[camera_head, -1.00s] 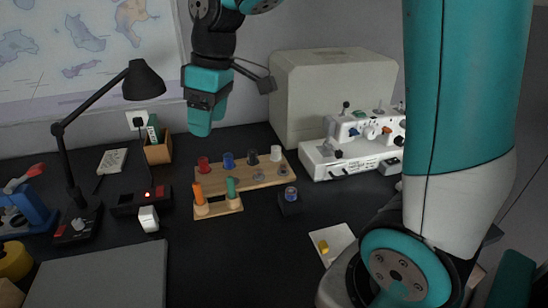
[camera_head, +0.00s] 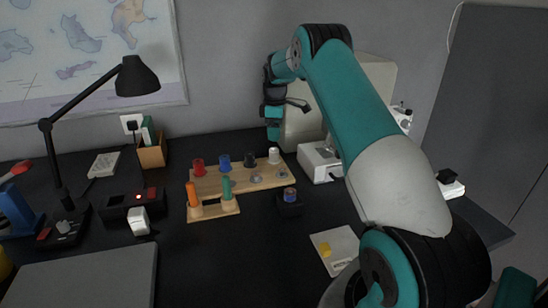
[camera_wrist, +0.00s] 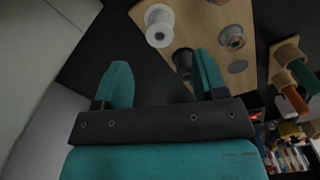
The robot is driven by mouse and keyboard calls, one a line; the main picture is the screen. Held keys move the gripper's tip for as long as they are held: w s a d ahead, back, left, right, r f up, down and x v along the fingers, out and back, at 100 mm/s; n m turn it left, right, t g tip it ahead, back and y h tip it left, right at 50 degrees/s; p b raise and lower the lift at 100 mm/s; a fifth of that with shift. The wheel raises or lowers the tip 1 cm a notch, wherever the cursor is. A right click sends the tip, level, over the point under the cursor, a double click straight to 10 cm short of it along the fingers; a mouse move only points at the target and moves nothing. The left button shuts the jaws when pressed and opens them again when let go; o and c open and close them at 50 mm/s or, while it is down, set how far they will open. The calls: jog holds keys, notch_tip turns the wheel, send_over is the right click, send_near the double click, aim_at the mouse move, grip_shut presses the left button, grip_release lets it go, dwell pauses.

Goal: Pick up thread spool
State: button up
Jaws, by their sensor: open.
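Several thread spools stand on a wooden rack (camera_head: 209,187): red (camera_head: 198,168), blue (camera_head: 224,162), black (camera_head: 250,160) and white (camera_head: 274,156). Which one the task means I cannot tell. My gripper (camera_head: 273,134) hangs open and empty above the white spool's end of the rack. In the wrist view, my gripper (camera_wrist: 162,72) has its fingers spread apart. There the white spool (camera_wrist: 159,27) lies beyond the fingertips, and the black spool (camera_wrist: 183,64) shows beside the right finger, partly hidden. Another spool (camera_head: 290,194) with a blue top sits in a small black holder.
An orange and a green peg stand on a small wooden block (camera_head: 214,211) in front of the rack. A sewing machine (camera_head: 320,160) and its beige case (camera_head: 298,128) stand close to my gripper. A black lamp (camera_head: 135,80) is at left. The dark desk's middle front is clear.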

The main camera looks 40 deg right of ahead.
aim_at(274, 154)
notch_tip(274, 154, down, 10)
jog(key=shift+w+a+r, duration=0.1)
jog(key=shift+w+r, duration=0.05)
dwell(0.3)
jog(key=shift+c, duration=0.2)
jog(key=c, duration=1)
